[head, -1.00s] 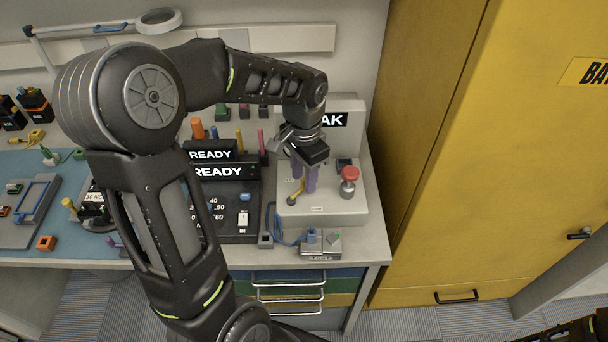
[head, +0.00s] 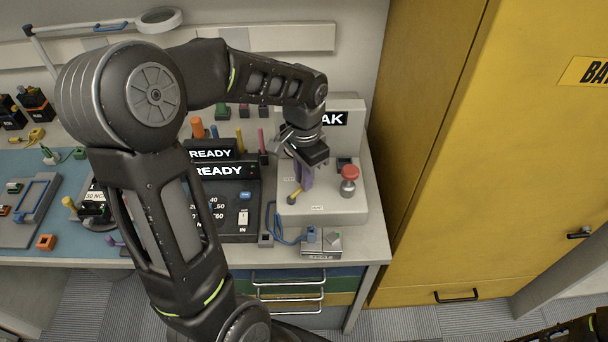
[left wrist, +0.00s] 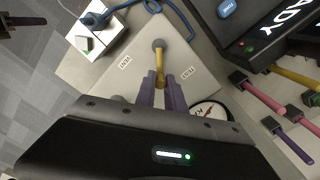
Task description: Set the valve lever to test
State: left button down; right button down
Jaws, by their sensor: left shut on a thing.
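The valve lever (head: 294,199) is a short yellow bar with a dull grey round end, on the light grey test box (head: 325,205). My left gripper (head: 304,176) points down over the box. Its purple fingers (left wrist: 161,95) are shut on the lever's near part in the left wrist view and hide some of it. A dark piece of my right arm shows at the head view's bottom right corner; its jaws cannot be made out.
A red push button (head: 349,173) stands right of the lever. A round gauge (left wrist: 208,110) is partly hidden by my gripper. A black READY unit (head: 236,198) stands at the left, a small connector box (head: 321,242) in front. A yellow cabinet (head: 460,150) bounds the right.

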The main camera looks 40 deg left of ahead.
pick_arm(q)
jog(key=shift+n, duration=0.3)
jog(key=shift+a+n+b, duration=0.45)
jog(key=shift+a+n, duration=0.05)
jog(key=shift+n, duration=0.5)
jog(key=shift+s+a+n+b, duration=0.1)
jog(key=shift+a+n+b, duration=0.2)
jog(key=shift+n, duration=0.7)
jog(key=shift+s+a+n+b, duration=0.1)
jog(key=shift+a+n, duration=0.3)
jog(key=shift+n, duration=0.6)
jog(key=c, duration=1.4)
grip_release()
notch_tip(320, 180, up, 8)
